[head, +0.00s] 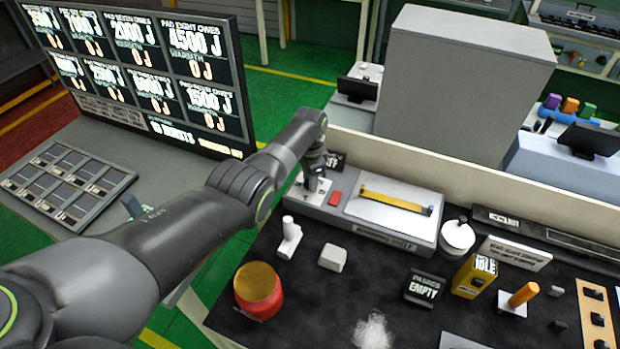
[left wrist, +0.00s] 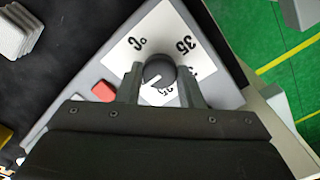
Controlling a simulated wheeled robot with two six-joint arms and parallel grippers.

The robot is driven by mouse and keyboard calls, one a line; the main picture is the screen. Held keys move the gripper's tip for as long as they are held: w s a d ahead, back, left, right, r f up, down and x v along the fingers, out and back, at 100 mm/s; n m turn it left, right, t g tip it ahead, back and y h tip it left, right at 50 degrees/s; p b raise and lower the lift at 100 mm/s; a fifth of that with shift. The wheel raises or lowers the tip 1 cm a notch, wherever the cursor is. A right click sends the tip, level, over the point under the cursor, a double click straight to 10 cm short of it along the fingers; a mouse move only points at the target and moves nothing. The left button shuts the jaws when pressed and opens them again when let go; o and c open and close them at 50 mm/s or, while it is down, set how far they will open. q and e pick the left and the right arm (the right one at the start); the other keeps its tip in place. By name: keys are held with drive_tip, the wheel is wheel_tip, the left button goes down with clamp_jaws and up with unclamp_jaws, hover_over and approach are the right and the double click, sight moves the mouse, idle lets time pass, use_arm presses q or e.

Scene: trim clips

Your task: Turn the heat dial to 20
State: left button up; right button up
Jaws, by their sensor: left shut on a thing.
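The heat dial (left wrist: 158,72) is a dark round knob with a white pointer mark, on a white scale plate (left wrist: 185,28) with black figures. A "35" is readable on the plate; other figures are partly covered. In the left wrist view the pointer mark slants toward the lower left. My left gripper (left wrist: 160,78) is shut on the dial, one finger on each side. In the head view my left gripper (head: 315,178) reaches down to the left end of a grey unit (head: 335,212), and the dial is hidden behind it. My right gripper is not in view.
A red button (head: 335,198) sits just right of the dial, and a yellow bar (head: 395,201) lies farther right on the unit. A red jar (head: 258,291), a white T-shaped piece (head: 289,238) and a pale block (head: 332,257) stand on the black mat in front.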

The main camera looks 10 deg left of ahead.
use_arm(q)
drive_tip(key=shift+r, duration=0.1)
drive_tip(key=o, duration=1)
drive_tip(key=shift+c, duration=0.2)
drive_tip(key=shift+r, duration=0.5)
wheel_tip(320, 180, up, 5)
drive_tip(key=shift+f+p, duration=0.1)
drive_tip(key=shift+p, duration=0.5)
wheel_tip(320, 180, up, 12)
drive_tip(key=b, duration=0.2)
drive_tip(key=shift+f+b, duration=0.25)
drive_tip(key=shift+b, duration=0.1)
drive_tip(key=shift+f, duration=0.1)
